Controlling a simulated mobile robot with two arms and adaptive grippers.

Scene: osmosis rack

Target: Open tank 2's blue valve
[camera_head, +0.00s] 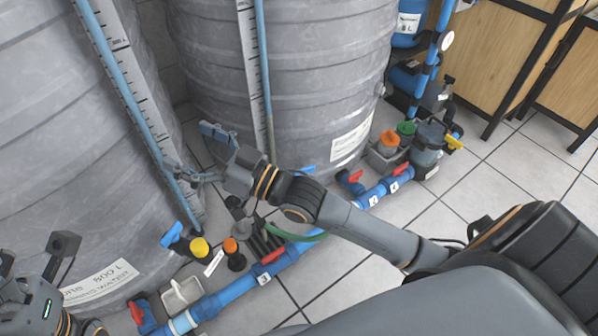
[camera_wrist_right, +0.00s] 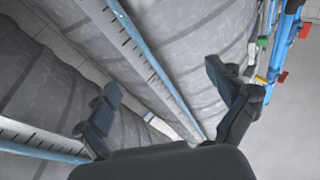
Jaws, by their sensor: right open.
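One blue valve handle (camera_head: 172,236) sits low beside the left grey tank (camera_head: 60,140). A second blue handle (camera_head: 308,170) shows at the foot of the middle grey tank (camera_head: 320,70), partly hidden behind my right arm. I cannot read which tank is number 2. My right gripper (camera_head: 197,152) is open and empty between the two tanks, above both blue handles and touching neither. The right wrist view shows its spread fingers (camera_wrist_right: 168,100) with tank walls and a level gauge behind. My left gripper (camera_head: 35,255) is at the lower left edge, partly cut off, its fingers apart.
A blue pipe (camera_head: 235,292) with red handles (camera_head: 272,256) and number labels runs along the tiled floor. Yellow (camera_head: 200,247) and orange caps stand near the left blue handle. Upright level gauges (camera_head: 130,95) front the tanks. Open floor (camera_head: 440,225) lies to the right.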

